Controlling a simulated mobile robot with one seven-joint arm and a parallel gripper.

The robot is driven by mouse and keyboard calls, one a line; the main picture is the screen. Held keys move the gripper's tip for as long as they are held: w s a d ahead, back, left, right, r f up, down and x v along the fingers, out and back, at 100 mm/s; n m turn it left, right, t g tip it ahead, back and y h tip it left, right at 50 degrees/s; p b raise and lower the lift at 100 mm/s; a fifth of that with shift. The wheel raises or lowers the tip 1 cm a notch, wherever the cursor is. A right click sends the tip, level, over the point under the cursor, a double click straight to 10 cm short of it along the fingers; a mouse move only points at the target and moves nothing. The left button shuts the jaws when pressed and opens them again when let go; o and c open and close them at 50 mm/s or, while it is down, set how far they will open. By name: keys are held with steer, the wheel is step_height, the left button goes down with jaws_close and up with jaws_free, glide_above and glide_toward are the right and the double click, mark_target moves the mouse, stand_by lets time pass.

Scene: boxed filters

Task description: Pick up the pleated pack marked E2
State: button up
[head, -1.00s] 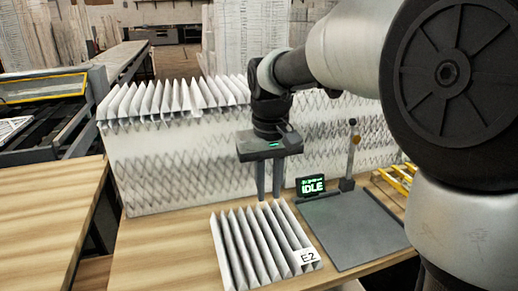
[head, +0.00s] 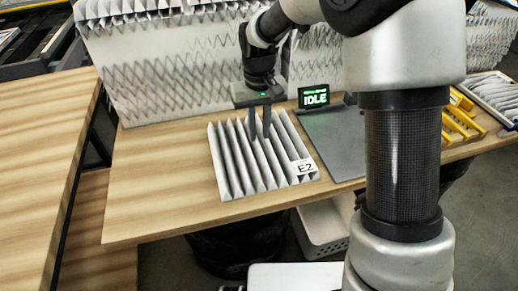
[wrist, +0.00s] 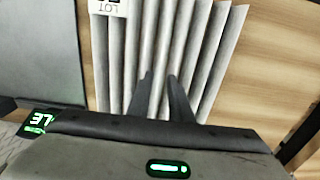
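The pleated pack marked E2 (head: 232,160) lies flat on the wooden table, its white pleats upward. Its white E2 label (head: 303,167) is at the right front corner. My gripper (head: 260,138) points down over the middle to rear part of the pack. Its two fingers are apart, with the tips at or just above the pleats; I cannot tell whether they touch. In the wrist view my gripper (wrist: 159,76) is open with pleats of the pack (wrist: 122,65) showing between and around the fingers. The label shows only partly there, upside down.
A grey plate (head: 338,150) with a display reading IDLE (head: 314,97) stands right of the pack. Tall pleated filters (head: 165,75) stand behind. A yellow rack (head: 455,120) is at the right. The wooden table (head: 170,215) is bare left and in front of the pack.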

mark_target(259, 144)
steer(key=shift+w+f, duration=0.15)
steer(key=shift+f, duration=1.3)
steer(key=shift+w+f, duration=0.1)
steer(key=shift+f, duration=1.3)
jaws_close()
